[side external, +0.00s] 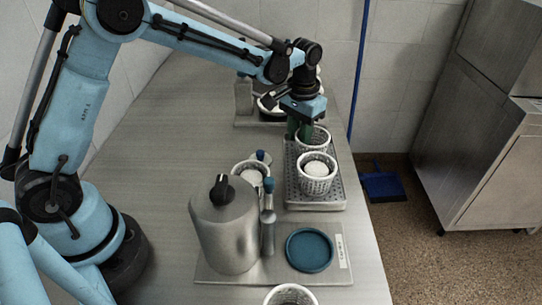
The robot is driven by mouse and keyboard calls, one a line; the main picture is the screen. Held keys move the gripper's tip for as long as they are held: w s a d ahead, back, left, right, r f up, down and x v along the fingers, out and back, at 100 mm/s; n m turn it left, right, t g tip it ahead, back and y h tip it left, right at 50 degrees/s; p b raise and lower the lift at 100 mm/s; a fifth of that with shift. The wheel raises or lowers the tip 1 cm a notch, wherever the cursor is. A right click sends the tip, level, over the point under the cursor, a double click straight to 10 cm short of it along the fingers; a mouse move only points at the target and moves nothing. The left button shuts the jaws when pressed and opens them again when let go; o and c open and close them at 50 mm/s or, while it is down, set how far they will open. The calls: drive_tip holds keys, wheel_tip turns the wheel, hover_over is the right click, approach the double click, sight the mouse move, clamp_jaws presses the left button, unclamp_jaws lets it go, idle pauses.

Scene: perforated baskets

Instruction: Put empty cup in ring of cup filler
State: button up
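A white perforated cup (318,143) is at the far part of the perforated metal tray; its inside is partly hidden by my gripper. My gripper (299,131) points down with green fingers at this cup's left rim. I cannot tell whether the fingers are closed on the rim. A second perforated cup (316,184), with white contents, stands nearer on the same tray. Another perforated cup (291,291) is cut off by the bottom edge. At the back, a metal station (243,97) with a round part is mostly hidden behind my arm; I cannot make out a ring clearly.
The perforated tray (330,197) lies near the counter's right edge. In front, a metal canister (222,230) and a blue round disc (309,250) sit on a metal plate. A cup with white contents (248,181) stands behind the canister. The counter's left middle is clear.

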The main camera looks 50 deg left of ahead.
clamp_jaws()
drive_tip(key=shift+r, duration=3.55)
